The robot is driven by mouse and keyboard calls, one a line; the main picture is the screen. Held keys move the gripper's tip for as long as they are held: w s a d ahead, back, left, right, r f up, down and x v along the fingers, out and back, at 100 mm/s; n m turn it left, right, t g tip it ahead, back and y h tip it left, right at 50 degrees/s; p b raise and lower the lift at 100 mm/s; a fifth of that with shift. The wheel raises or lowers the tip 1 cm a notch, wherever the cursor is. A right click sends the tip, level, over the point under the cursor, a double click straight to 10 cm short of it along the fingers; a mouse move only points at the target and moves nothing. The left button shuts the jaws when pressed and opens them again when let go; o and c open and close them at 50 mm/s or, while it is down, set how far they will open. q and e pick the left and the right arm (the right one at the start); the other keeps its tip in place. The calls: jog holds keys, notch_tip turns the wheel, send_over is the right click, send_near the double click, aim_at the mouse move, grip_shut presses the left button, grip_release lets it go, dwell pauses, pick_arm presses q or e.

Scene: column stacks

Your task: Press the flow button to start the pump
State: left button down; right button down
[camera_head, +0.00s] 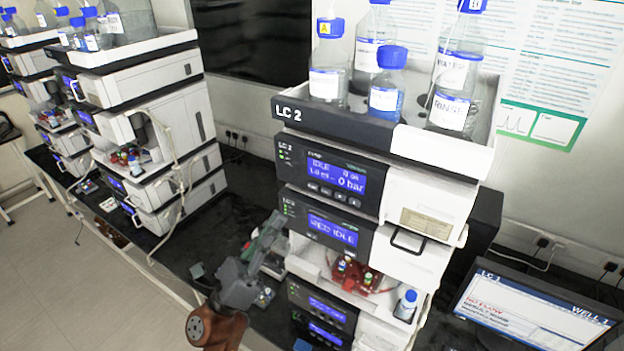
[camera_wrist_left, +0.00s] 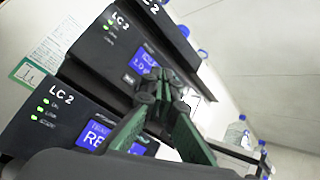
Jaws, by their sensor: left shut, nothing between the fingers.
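The LC 2 pump module (camera_head: 300,163) is the upper unit of the near stack, with a blue display (camera_head: 337,176) reading IDLE and 0 bar. A row of small dark buttons (camera_head: 333,194) sits under the display; their labels are too small to read, so I cannot tell which is the flow button. My left gripper (camera_head: 274,224) is shut and empty, just left of the stack and lower than the buttons. In the left wrist view its green fingers (camera_wrist_left: 160,88) meet in front of the pump panel and hide part of it; contact cannot be told. My right gripper is not in view.
A tray (camera_head: 390,128) of blue-capped bottles tops the stack. Below the pump are a second display module (camera_head: 326,228) and an open bay with red fittings (camera_head: 352,275). A monitor (camera_head: 535,310) stands right. Another stack (camera_head: 140,80) stands left, with dark bench between.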

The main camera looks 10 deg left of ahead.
aim_at(313, 186)
pick_arm(q)
jog(key=shift+s+d+r+m+g+h, duration=0.35)
jog(key=shift+s+r+m+h, duration=0.25)
jog(key=shift+m, duration=0.2)
jog(key=shift+w, duration=0.1)
jog(key=w+d, duration=0.3)
jog(key=w, duration=0.5)
jog(key=shift+b, duration=0.35)
jog(key=shift+w, duration=0.1)
dwell(0.7)
jog(key=shift+w, duration=0.1)
